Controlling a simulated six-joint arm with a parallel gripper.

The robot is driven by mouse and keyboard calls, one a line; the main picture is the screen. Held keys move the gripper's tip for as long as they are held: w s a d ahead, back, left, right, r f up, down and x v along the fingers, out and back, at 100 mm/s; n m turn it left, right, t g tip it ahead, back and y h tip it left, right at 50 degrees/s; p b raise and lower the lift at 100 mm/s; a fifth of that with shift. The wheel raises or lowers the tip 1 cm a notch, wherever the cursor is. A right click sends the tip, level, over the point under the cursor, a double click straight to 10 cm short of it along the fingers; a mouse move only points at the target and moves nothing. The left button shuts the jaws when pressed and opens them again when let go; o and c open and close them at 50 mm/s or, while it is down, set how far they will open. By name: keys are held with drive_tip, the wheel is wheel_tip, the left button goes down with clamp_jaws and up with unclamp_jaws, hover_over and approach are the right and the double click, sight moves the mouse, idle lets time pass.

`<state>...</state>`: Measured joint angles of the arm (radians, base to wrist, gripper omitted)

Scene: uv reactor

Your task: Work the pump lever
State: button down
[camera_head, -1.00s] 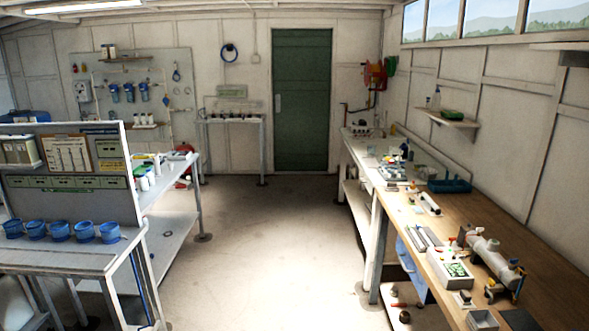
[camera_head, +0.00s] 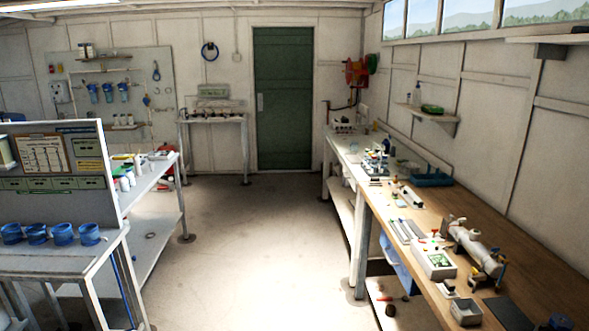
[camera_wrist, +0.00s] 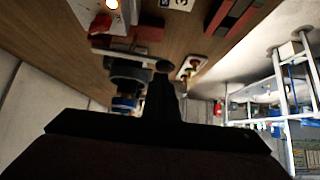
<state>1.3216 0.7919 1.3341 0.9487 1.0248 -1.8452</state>
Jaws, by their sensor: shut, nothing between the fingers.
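My gripper (camera_wrist: 162,95) is a dark shape in the wrist view, shut and empty, with its narrow fingers pointing toward the wooden bench. The wrist picture looks upside down. A dark fitting with a blue part (camera_wrist: 125,88) is close to the left of the fingers; I cannot tell whether they touch. In the head view, a white pipe-like unit (camera_head: 472,245) with blue and yellow parts lies on the right bench. I cannot make out which part is the pump lever. My gripper is not visible in the head view.
The right wooden bench (camera_head: 545,285) carries a white box with a green panel (camera_head: 434,262), a small grey box (camera_head: 466,311) and a dark mat (camera_head: 508,309). A left bench holds several blue cups (camera_head: 63,234). The floor (camera_head: 240,255) between the benches is clear.

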drive_tip(key=shift+r, duration=1.3)
drive_tip(key=shift+w, duration=0.1)
